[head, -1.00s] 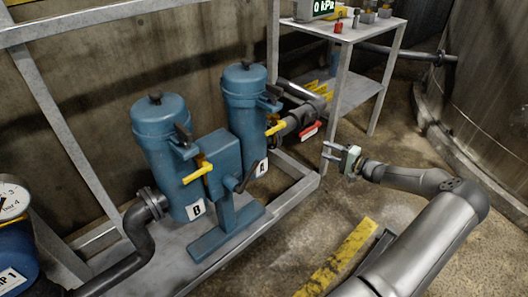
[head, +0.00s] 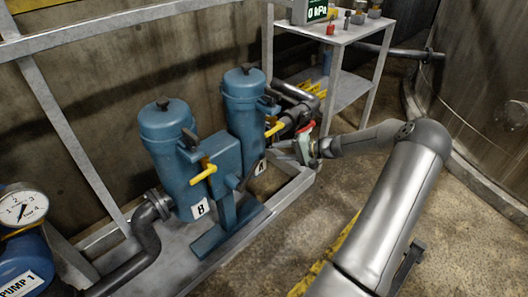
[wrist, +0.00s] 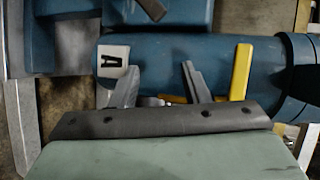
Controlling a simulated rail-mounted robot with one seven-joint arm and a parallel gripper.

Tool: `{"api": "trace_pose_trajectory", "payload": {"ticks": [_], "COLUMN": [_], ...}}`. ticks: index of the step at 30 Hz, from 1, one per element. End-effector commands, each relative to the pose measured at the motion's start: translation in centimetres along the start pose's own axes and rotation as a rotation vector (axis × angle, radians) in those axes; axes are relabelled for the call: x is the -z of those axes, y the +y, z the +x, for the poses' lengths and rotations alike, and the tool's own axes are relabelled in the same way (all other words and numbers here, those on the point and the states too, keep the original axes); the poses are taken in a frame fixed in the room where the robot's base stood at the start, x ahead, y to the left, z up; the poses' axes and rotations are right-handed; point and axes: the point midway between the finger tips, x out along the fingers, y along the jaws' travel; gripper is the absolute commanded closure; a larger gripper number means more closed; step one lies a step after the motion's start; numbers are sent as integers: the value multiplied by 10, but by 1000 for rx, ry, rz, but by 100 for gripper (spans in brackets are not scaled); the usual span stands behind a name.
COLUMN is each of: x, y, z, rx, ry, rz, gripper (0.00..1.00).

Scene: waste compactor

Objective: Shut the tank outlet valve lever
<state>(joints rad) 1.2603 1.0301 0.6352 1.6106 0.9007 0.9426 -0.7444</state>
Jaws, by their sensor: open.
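A red lever (head: 307,128) sits on the dark pipe right of canister A and shows just above my gripper, partly hidden by it. I cannot tell whether this is the tank outlet lever; it carries no readable label. My gripper (head: 286,150) is open and empty, its fingers pointing left toward blue canister A (head: 243,110). In the wrist view, the fingers (wrist: 160,90) are spread in front of the canister and its A label (wrist: 113,61). A yellow lever (wrist: 240,72) stands just right of the right finger; I cannot tell if they touch. The red lever is not visible there.
Canister B (head: 178,160), with a yellow lever (head: 203,173), stands to the left on a grey skid. A metal shelf (head: 345,35) stands behind the gripper. A large tank (head: 485,90) is at the right. Open floor lies in front.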

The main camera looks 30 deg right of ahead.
Motion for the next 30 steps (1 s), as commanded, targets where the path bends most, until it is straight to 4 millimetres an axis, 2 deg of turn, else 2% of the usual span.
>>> {"api": "trace_pose_trajectory", "payload": {"ticks": [1,3,12,25,26,29,30], "x": [-7,-16,-45,-51,-51,-57,-64], "y": [-11,-18,-39,-42,-42,-44,-46], "z": [4,10,25,27,27,31,37], "rx": [-20,-46,-129,-149,-149,-159,-173], "ry": [-24,-53,-138,-156,-156,-172,-194], "rz": [-10,-19,-42,-49,-49,-50,-50], "gripper": [58,58,58,58,61,89,100]}}
